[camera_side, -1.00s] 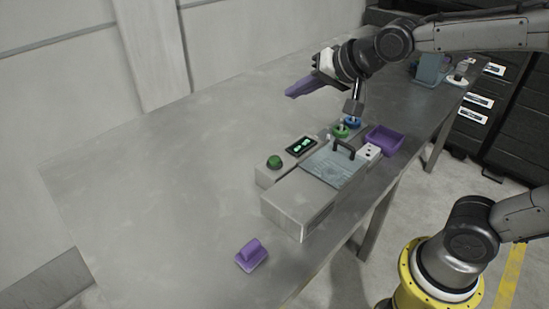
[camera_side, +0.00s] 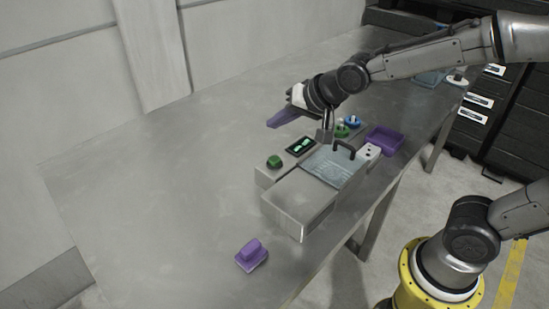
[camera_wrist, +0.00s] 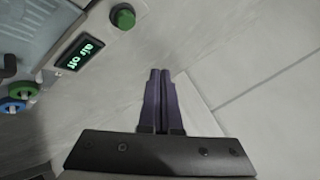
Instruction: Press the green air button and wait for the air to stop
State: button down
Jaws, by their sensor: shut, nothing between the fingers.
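The green air button (camera_side: 275,161) sits on the near end of the grey control strip of the washer (camera_side: 299,206). It also shows at the top of the wrist view (camera_wrist: 123,17). The display (camera_side: 301,146) beside it reads "air off" in the wrist view (camera_wrist: 80,51). My gripper (camera_side: 270,124) has purple fingers and is shut and empty. It is above the table, beyond the control strip and apart from the button. In the wrist view the fingers (camera_wrist: 160,73) point up the picture, with the button up and left of the tips.
A clear lid (camera_side: 334,167) with a dark handle covers part of the washer. Green (camera_side: 341,131) and blue (camera_side: 352,122) knobs stand behind the display. The table's left side is clear.

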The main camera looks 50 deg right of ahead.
aim_at(278, 161)
jog(key=shift+f, duration=3.65)
jog(key=shift+f, duration=0.35)
jog(key=shift+f, duration=0.6)
jog(key=shift+r, duration=0.9)
jog(key=shift+r, duration=0.1)
jog(key=shift+r, duration=2.45)
